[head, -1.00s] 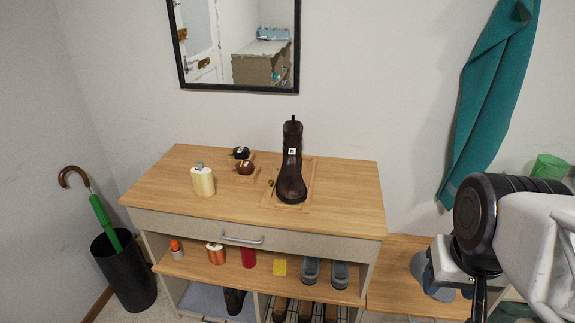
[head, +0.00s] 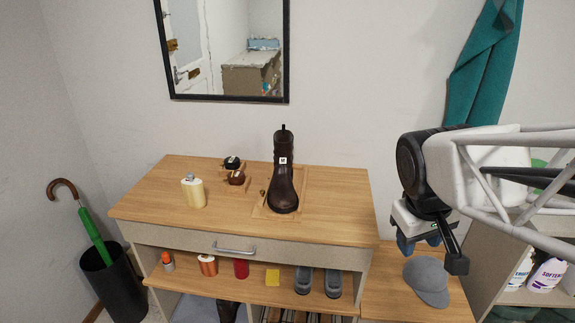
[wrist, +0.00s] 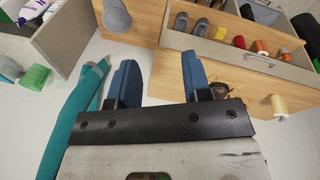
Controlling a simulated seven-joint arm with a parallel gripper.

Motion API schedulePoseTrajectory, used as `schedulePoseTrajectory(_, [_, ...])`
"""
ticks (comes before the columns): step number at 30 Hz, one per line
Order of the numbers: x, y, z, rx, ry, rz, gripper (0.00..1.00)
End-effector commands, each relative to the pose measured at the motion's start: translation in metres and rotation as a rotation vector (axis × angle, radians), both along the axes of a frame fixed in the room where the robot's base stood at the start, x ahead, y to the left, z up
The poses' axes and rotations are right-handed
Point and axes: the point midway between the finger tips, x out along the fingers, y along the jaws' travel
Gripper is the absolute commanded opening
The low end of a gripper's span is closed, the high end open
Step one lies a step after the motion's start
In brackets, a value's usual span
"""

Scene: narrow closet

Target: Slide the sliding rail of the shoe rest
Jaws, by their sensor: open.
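The shoe rest (head: 262,210) is a light wooden board on the cabinet top, with a small brass-coloured knob (head: 262,192) at its left side. A tall dark brown boot (head: 284,180) stands upright on it and hides much of it. I cannot make out the rail separately. My gripper (head: 422,243) is to the right of the cabinet, above the lower bench, apart from the shoe rest. In the wrist view its blue fingers (wrist: 158,75) are spread with nothing between them. A dark brown thing, possibly the boot, shows beside the right finger there.
A cream flask (head: 193,190) and small dark items on wooden blocks (head: 236,178) stand left of the boot. The drawer handle (head: 234,249) projects in front. A grey cap (head: 427,282) lies on the bench (head: 385,290). A teal towel (head: 480,75) hangs behind my arm.

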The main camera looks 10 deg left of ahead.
Motion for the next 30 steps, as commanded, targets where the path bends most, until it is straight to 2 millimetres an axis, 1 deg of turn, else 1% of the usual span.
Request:
schedulePoseTrajectory(1, [0.012, 0.005, 0.000, -0.020, 0.010, 0.040, 0.45])
schedulePoseTrajectory(8, [0.061, 0.026, 0.002, -0.117, 0.049, 0.231, 0.45])
schedulePoseTrajectory(17, [0.124, 0.064, -0.002, -0.246, 0.102, 0.482, 0.45])
schedulePoseTrajectory(23, [0.165, 0.095, -0.010, -0.331, 0.139, 0.649, 0.45])
schedulePoseTrajectory(30, [0.212, 0.140, -0.024, -0.436, 0.183, 0.847, 0.45])
